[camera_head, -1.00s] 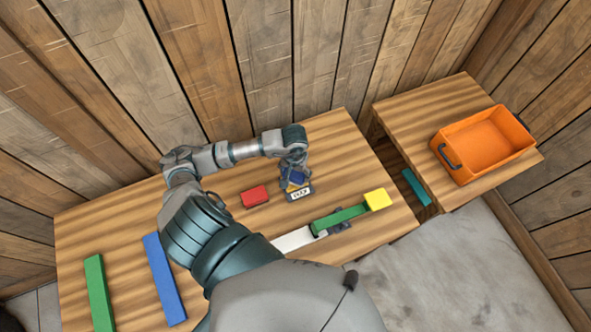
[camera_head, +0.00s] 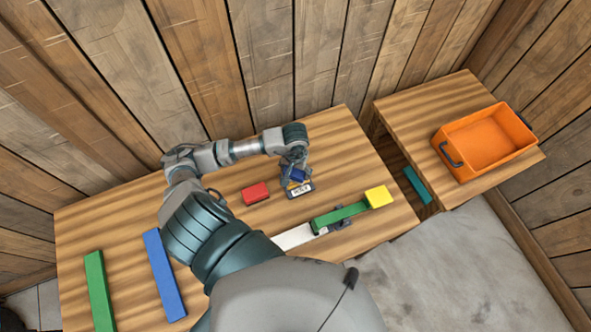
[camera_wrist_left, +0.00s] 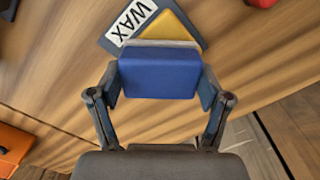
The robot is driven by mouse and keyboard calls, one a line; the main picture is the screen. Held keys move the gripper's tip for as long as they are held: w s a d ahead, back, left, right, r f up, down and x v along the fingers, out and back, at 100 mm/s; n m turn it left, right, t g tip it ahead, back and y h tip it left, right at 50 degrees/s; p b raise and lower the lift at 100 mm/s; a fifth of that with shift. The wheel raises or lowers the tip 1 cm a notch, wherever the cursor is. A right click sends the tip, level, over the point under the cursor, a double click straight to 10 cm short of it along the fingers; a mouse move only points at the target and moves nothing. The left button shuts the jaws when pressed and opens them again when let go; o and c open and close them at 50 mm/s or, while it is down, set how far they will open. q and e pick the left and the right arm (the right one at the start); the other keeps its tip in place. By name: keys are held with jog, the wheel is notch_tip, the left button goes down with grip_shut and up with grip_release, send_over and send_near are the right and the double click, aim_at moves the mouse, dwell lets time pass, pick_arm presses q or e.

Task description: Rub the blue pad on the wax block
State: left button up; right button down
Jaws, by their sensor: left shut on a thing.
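My left gripper (camera_head: 294,170) is shut on the blue pad (camera_head: 299,175), over the wax holder. In the left wrist view the blue pad (camera_wrist_left: 158,75) sits between both fingers (camera_wrist_left: 158,98), with a pale layer along its far edge. The yellow wax block (camera_wrist_left: 177,29) lies beyond it on a dark grey base labelled WAX (camera_wrist_left: 113,40). The pad overlaps the near part of the wax block in this view; whether they touch I cannot tell. In the head view the labelled base (camera_head: 301,190) is partly covered by the gripper. My right gripper is not in view.
A red block (camera_head: 255,194) lies left of the wax. A green bar (camera_head: 340,217), yellow block (camera_head: 379,197) and white strip (camera_head: 293,237) lie at the front right. Green (camera_head: 98,290) and blue (camera_head: 165,275) bars lie left. An orange crate (camera_head: 484,142) stands on the side table.

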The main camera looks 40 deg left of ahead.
aim_at(295, 171)
pick_arm(q)
jog(key=shift+f+b, duration=0.35)
jog(key=shift+s+f+b, duration=0.1)
jog(key=shift+b, duration=0.3)
dwell(1.8)
jog(key=shift+r+p, duration=0.7)
jog(key=shift+r, duration=0.7)
jog(key=shift+r+p, duration=0.9)
jog(key=shift+r, duration=1.3)
